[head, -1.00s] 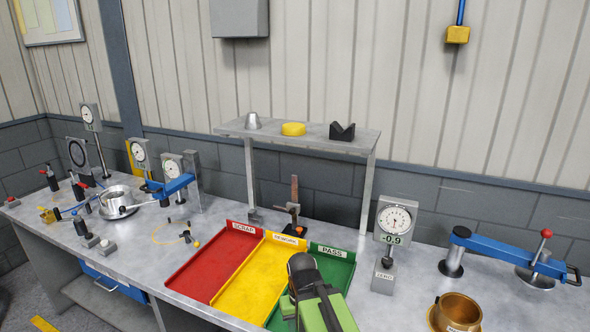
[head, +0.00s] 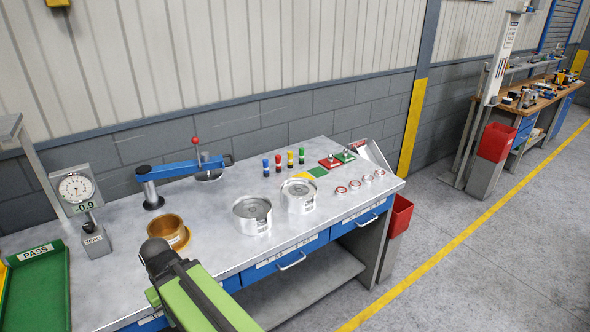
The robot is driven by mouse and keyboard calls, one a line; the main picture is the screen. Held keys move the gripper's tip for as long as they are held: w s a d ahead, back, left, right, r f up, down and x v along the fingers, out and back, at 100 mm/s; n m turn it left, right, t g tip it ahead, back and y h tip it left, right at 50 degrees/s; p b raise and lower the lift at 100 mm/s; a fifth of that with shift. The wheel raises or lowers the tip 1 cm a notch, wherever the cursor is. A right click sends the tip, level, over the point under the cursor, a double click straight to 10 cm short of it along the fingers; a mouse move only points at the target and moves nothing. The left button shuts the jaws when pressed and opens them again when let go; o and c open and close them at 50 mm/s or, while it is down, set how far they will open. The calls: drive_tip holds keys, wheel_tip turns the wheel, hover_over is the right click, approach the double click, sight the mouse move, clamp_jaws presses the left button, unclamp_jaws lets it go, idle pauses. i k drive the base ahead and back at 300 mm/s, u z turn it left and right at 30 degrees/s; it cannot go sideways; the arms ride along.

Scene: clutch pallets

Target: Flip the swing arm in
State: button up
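The blue swing arm (head: 180,167) reaches out to the right from a grey post (head: 150,190) at the back of the bench. A red-knobbed lever (head: 196,148) stands near its outer end, above a round metal plate (head: 209,175). My arm, green and black, comes in from the bottom, and its dark end (head: 158,257) is in front of the swing arm and well apart from it. I cannot make out the fingertips or anything held. A brass cup (head: 170,236) stands on the bench just behind my arm's end.
A dial gauge (head: 76,187) and the green PASS tray (head: 38,290) are at left. Two silver cups (head: 252,214) (head: 298,197) stand right of the brass cup. Open floor (head: 470,260) is at right.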

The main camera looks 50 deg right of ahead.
sight(145, 172)
drive_tip(key=u, duration=0.9)
drive_tip(key=k, duration=0.1)
drive_tip(key=z, duration=1.55)
drive_tip(key=i, duration=0.7)
drive_tip(key=u, duration=1.45)
drive_tip(key=k, duration=0.9)
drive_tip(key=z, duration=0.55)
drive_tip(key=i, duration=1)
drive_tip(key=u, duration=0.15)
